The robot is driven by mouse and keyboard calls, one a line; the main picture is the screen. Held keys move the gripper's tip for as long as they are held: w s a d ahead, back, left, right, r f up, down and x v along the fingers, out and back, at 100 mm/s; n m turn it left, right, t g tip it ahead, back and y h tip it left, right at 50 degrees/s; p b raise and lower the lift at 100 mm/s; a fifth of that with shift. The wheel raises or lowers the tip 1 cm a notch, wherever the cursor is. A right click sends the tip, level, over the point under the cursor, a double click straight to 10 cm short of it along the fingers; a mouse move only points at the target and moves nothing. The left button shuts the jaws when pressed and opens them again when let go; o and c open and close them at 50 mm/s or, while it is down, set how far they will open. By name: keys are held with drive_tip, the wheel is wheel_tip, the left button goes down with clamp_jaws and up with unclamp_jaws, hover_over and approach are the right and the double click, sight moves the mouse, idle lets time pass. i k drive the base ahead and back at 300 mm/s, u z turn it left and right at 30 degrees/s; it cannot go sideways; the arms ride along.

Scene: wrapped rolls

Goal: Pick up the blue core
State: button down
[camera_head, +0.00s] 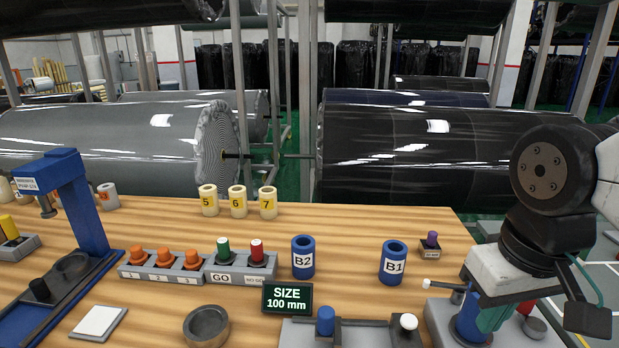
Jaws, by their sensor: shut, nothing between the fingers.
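Two blue cores stand upright on the wooden table, hollow at the top. The one labelled B2 (303,258) is near the middle and the one labelled B1 (393,263) is to its right. My gripper (487,322) is at the lower right, right of both cores and apart from them. Its pale body points down, and its teal fingers are shut and empty, partly hidden. They appear close to a blue post (467,318) on a grey fixture; I cannot tell whether they touch.
A size display (287,298) reads 100 mm in front of B2. A purple-topped piece (431,241) stands right of B1. Cream cores (238,201) stand behind, a button panel (198,268) and blue press (75,205) to the left. A grey fixture (350,335) lies at the front.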

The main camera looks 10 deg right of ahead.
sight(466, 325)
drive_tip(key=k, duration=1)
drive_tip(key=z, duration=1.55)
drive_tip(key=i, duration=0.9)
drive_tip(key=u, duration=1.25)
